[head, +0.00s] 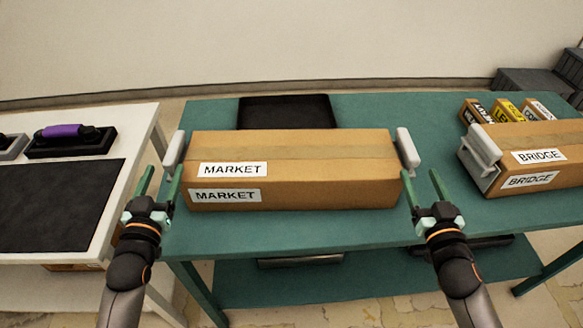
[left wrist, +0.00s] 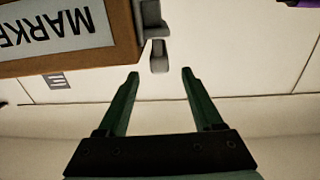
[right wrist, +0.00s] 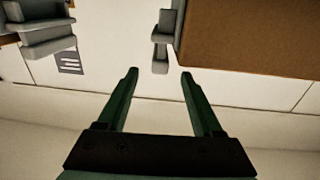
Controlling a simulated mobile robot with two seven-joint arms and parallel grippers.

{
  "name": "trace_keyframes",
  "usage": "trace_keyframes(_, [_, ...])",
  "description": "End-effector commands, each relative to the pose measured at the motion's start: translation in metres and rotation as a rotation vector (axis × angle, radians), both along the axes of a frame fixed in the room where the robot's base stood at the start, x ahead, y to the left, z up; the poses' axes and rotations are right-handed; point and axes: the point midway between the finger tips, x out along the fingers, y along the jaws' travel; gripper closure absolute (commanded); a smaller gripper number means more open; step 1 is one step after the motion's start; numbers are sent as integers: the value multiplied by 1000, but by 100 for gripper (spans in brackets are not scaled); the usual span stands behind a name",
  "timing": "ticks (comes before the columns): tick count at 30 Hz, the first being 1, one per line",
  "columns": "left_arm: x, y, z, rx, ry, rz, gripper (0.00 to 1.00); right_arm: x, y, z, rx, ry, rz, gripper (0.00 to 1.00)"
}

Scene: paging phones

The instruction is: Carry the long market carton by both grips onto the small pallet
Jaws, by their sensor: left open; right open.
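The long brown market carton (head: 300,165) lies on the teal table (head: 330,228), with white MARKET labels on its top and front. A grey grip stands at each end: the left grip (head: 174,150) and the right grip (head: 407,148). My left gripper (head: 163,172) is open at the left end; in the left wrist view the left grip (left wrist: 158,55) is ahead of its empty fingers. My right gripper (head: 419,174) is open at the right end; in the right wrist view the right grip (right wrist: 161,52) is ahead of its empty fingers. A dark flat slab (head: 287,112), possibly the small pallet, lies behind the carton, partly hidden.
A BRIDGE carton (head: 540,145) with a grey grip stands to the right, close to my right arm. Several small labelled boxes (head: 507,111) lie behind it. At left, a white table (head: 125,150) holds a dark mat (head: 60,205) and a purple-handled tool (head: 65,131).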

Motion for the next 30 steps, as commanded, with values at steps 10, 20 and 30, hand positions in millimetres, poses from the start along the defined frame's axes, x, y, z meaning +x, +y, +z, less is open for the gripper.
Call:
trace_keyframes(10, [61,1,1,0,-1,-1,32,61,2,1,-1,-1,0,32])
trace_keyframes(20, [88,2,0,0,1,-1,32,88,2,0,0,1,-1,32])
trace_keyframes(30, [89,2,0,0,1,-1,35,89,3,0,1,1,0,35])
